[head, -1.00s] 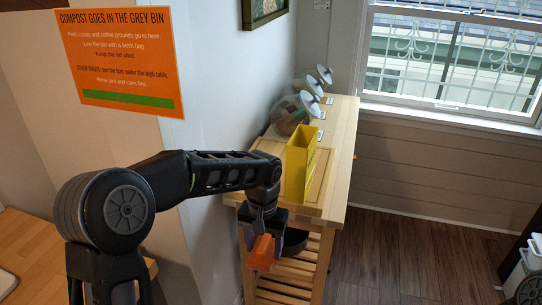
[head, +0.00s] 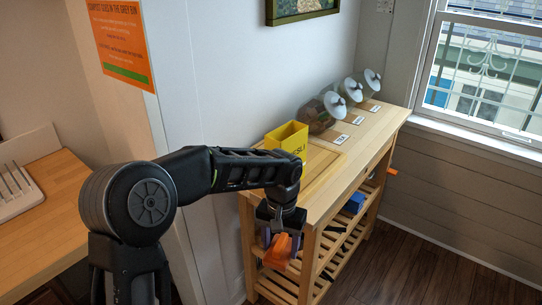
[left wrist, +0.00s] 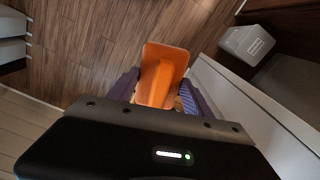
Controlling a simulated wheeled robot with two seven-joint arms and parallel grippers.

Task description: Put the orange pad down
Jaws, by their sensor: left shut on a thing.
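My left gripper (head: 282,236) is shut on the orange pad (head: 278,252). It holds the pad in the air in front of the near end of the wooden cart (head: 326,200). In the left wrist view the orange pad (left wrist: 163,72) sits between the purple fingers, with the wood floor (left wrist: 110,40) below it. Whether the pad touches the cart cannot be told. My right gripper is in no view.
On the cart top stand a yellow box (head: 287,139) and several tilted glass jars (head: 320,115) with white lids. A blue thing (head: 354,202) lies on a lower shelf. A wooden counter (head: 50,215) is at the left. A grey bin (left wrist: 246,43) stands on the floor.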

